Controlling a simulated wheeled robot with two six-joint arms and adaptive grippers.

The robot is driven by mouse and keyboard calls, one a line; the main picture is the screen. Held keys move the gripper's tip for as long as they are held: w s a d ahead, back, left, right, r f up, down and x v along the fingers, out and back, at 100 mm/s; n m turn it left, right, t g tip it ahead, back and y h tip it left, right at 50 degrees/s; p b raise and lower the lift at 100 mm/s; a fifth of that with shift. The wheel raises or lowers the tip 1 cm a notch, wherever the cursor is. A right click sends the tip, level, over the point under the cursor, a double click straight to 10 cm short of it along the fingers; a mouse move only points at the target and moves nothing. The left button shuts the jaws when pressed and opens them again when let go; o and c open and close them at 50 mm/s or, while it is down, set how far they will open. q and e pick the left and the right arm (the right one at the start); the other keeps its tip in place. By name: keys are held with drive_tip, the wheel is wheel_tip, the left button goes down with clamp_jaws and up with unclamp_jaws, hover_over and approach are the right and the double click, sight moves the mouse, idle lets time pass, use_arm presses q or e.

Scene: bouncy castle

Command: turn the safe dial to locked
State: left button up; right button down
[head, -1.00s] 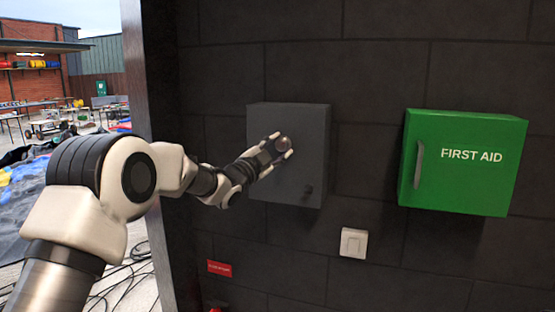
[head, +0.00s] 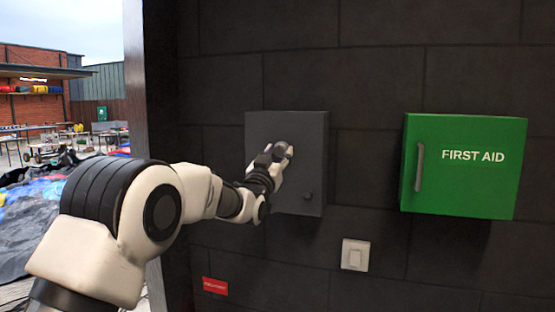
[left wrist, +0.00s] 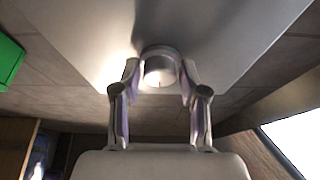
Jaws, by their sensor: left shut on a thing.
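The safe is a dark grey box (head: 307,150) on the black block wall, and its pale front fills the top of the left wrist view (left wrist: 215,25). Its round dial (head: 283,149) sits on the front; the wrist view shows it as a round metal knob (left wrist: 159,70). My left gripper (head: 279,153) is shut on the dial, with one finger on either side in the wrist view (left wrist: 159,80). The dial's markings cannot be read. A small dark knob (head: 308,196) sits lower right on the safe's front. My right gripper is not in view.
A green first aid box (head: 465,165) with a grey handle hangs to the right. A white switch (head: 355,254) and a small red sign (head: 215,286) are on the wall below. A dark post (head: 150,100) stands left of the safe.

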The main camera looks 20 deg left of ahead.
use_arm(q)
drive_tip(key=shift+r+n, duration=0.35)
drive_tip(key=shift+n, duration=0.25)
drive_tip(key=o, duration=1.1)
drive_tip(key=shift+o, duration=0.2)
drive_tip(key=shift+f, duration=0.15)
drive_tip(key=shift+f, duration=0.1)
drive_tip(key=shift+s+f, duration=0.2)
drive_tip(key=shift+s, duration=0.1)
drive_tip(key=v, duration=1.1)
drive_tip(key=shift+d, duration=0.1)
